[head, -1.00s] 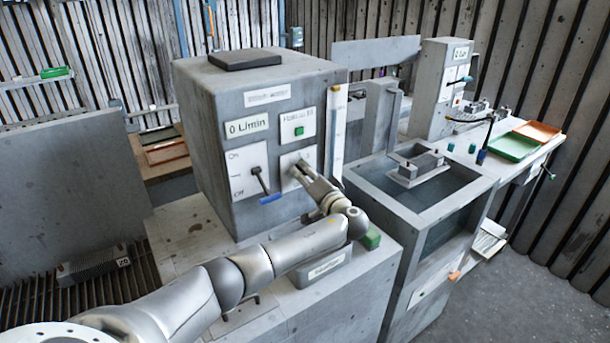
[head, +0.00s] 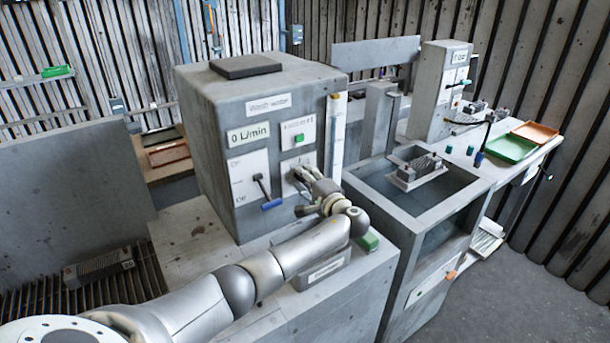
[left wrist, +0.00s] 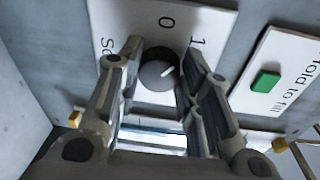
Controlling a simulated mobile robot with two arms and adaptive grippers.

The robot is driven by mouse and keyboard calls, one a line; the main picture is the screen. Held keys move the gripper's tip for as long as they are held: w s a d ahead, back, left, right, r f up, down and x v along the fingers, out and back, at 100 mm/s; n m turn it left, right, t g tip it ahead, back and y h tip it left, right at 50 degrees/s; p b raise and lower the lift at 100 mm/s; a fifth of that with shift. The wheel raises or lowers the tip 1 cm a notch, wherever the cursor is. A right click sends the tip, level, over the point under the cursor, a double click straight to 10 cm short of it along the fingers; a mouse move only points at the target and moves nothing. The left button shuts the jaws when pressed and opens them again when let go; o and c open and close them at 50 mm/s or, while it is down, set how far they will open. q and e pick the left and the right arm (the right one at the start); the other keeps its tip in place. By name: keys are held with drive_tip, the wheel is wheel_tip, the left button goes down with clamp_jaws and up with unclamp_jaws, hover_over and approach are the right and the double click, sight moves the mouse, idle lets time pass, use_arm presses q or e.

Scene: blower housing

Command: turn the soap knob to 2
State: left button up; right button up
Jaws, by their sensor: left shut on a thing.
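No 2 shows there. My left gripper (left wrist: 155,80) has one finger on each side of the knob and is shut on it. In the head view my left gripper (head: 302,178) is at the front panel of the grey washer housing (head: 215,155) and hides the knob. My right gripper is not in view.
Left of the gripper is a blue-tipped lever (head: 264,194) on an On/Off plate. Above it are a green button (head: 299,138) and a "0 L/min" display (head: 248,134). A green block (head: 369,241) sits near the wrist. A water basin (head: 440,205) stands to the right.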

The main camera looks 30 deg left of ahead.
use_arm(q)
drive_tip(key=shift+w+d+r+m+g+p, duration=0.1)
drive_tip(key=shift+m+g+p, duration=0.2)
drive_tip(key=shift+m+p, duration=1.4)
drive_tip(key=shift+m+g+p, duration=0.3)
drive_tip(key=shift+m+p, duration=0.3)
drive_tip(key=shift+m, duration=2.2)
drive_tip(key=o, duration=1)
drive_tip(key=shift+o, duration=0.2)
drive_tip(key=shift+d, duration=0.1)
drive_tip(key=v, duration=1.2)
